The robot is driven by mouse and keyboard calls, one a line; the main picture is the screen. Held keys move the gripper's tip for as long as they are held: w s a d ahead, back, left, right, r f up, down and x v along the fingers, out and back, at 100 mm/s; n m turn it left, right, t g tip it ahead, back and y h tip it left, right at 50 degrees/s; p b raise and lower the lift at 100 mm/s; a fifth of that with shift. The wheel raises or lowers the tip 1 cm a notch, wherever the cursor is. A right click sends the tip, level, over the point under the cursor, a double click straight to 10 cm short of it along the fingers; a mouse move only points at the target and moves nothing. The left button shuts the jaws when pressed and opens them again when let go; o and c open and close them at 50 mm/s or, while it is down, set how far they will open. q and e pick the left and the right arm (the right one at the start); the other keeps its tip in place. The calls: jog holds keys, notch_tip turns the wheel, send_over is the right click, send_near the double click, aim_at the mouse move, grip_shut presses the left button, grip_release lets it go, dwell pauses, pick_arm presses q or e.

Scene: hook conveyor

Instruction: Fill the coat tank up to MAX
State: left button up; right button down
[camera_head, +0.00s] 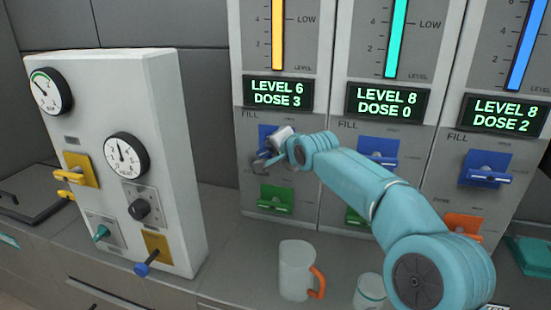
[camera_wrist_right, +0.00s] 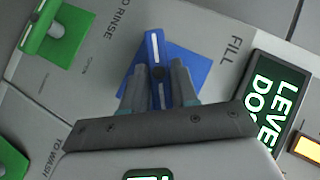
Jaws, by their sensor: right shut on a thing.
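Three tank columns stand side by side; I cannot read which is the coat tank. The left column (camera_head: 310,130) has a yellow level bar (camera_head: 278,35), and its display (camera_head: 278,93) reads LEVEL 6, DOSE 3. My right gripper (camera_head: 268,160) is at its blue FILL valve (camera_head: 265,132), hiding much of it. In the right wrist view, my right gripper (camera_wrist_right: 157,75) is shut on the blue FILL handle (camera_wrist_right: 153,42), one finger on each side. The middle display (camera_head: 388,103) reads LEVEL 8, DOSE 0; the right one (camera_head: 502,115) reads LEVEL 8, DOSE 2. My left gripper is out of view.
A gauge panel (camera_head: 120,160) with knobs stands at left. A white mug (camera_head: 295,270) and a cup (camera_head: 369,292) stand on the counter below my right arm.

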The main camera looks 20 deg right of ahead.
jog(key=n+g+h+p, duration=0.1)
jog(key=g+p, duration=0.1)
jog(key=p, duration=0.1)
jog(key=shift+a+n+h, duration=0.15)
jog(key=shift+n+h, duration=0.15)
dwell(0.5)
jog(key=c, duration=1)
grip_release()
jog(key=shift+o, duration=0.2)
jog(key=shift+r, duration=0.1)
jog(key=shift+s, duration=0.1)
